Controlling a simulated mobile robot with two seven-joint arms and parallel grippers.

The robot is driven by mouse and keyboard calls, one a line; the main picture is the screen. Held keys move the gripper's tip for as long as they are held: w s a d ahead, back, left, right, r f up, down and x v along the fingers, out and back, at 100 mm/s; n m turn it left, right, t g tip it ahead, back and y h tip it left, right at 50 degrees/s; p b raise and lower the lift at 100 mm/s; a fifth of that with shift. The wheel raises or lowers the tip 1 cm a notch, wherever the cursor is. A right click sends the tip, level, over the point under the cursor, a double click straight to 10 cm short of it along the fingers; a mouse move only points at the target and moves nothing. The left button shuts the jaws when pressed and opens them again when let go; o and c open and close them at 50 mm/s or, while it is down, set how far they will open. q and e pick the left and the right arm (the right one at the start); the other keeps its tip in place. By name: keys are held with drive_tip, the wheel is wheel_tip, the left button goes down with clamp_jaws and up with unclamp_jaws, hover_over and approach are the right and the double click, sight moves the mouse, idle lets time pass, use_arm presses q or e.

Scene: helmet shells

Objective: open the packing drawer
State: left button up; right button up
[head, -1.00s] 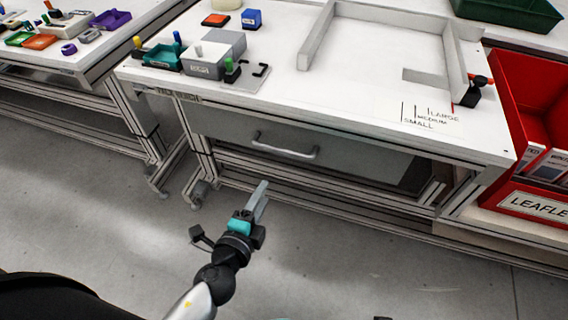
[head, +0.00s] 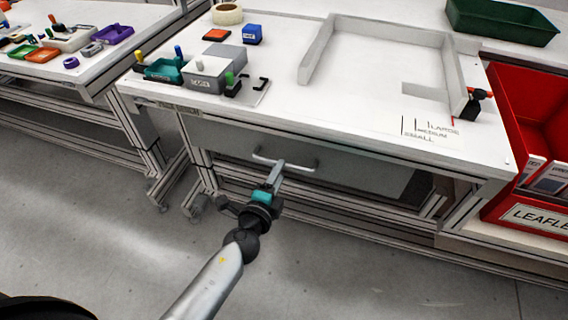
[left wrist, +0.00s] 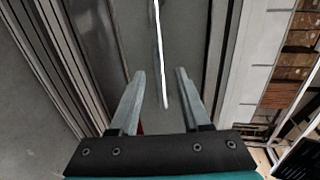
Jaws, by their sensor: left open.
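The packing drawer (head: 350,164) is a grey front under the white worktable, and it looks shut. Its pale bar handle (head: 300,167) runs across the left part of the front. My left gripper (head: 280,165) is at the handle in the head view, with its fingers pointing at the bar. In the left wrist view the handle (left wrist: 160,60) is a bright bar whose near end lies between the open fingertips of my left gripper (left wrist: 158,74). I cannot tell whether a finger touches it. My right gripper is not in view.
The worktable (head: 290,105) carries a grey block (head: 208,70), a teal tray (head: 165,70) and a pale raised frame (head: 390,30). A red leaflet bin (head: 520,110) stands at the right. The floor (head: 350,270) in front is clear.

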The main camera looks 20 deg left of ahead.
use_arm(q)
drive_tip(key=shift+b+x, duration=0.35)
drive_tip(key=shift+x, duration=2)
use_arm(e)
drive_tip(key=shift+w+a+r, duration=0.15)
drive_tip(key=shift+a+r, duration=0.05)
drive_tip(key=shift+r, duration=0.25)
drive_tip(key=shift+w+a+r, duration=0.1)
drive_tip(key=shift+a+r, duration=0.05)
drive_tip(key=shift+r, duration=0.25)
use_arm(q)
clamp_jaws()
